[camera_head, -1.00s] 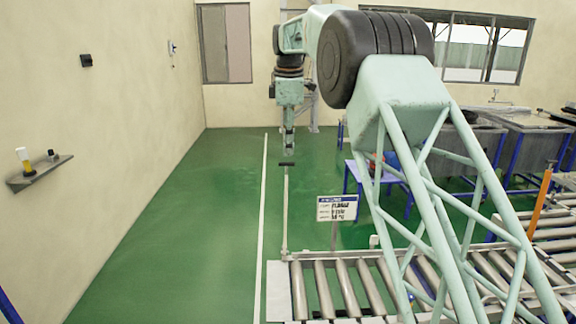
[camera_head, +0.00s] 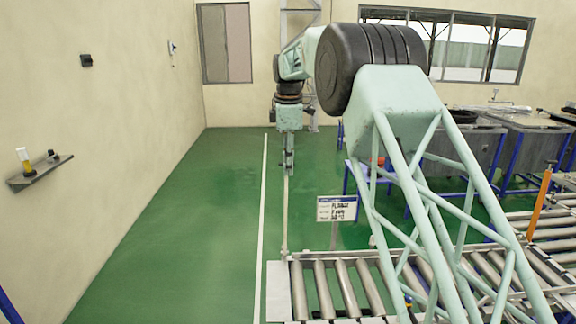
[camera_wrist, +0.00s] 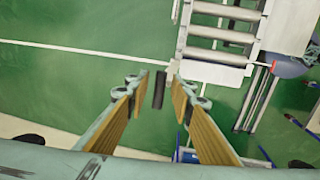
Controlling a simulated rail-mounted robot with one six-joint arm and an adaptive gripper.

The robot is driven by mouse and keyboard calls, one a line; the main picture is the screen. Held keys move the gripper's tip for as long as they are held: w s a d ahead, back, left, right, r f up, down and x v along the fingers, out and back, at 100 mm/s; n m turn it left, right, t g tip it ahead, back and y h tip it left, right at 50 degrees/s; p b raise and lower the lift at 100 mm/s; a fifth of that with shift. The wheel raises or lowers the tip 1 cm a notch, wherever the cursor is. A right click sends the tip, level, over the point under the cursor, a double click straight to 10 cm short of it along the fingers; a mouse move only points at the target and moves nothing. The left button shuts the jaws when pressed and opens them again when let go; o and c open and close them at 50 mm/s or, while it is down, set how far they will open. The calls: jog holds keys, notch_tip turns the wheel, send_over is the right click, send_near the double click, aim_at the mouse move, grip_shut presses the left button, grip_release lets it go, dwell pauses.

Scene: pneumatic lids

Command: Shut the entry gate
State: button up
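A thin pale post (camera_head: 285,225) stands upright by the near end of the roller conveyor. It was topped by a black crossbar handle, which my gripper (camera_head: 289,172) now hides in the head view. In the wrist view the black handle (camera_wrist: 158,90) lies between the fingertips of my gripper (camera_wrist: 160,78). The fingers are apart, with a narrow gap showing on both sides of the handle. I cannot tell for certain which part is the entry gate; no separate gate panel is distinct.
The roller conveyor (camera_head: 322,290) is at the lower right, with a sign (camera_head: 337,208) on a stand beside it. A blue-legged table (camera_head: 370,178) stands behind. Green floor (camera_head: 190,220) is clear left of the white line.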

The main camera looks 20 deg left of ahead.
grip_shut()
jog(key=shift+s+b, duration=0.2)
jog(key=shift+b, duration=0.3)
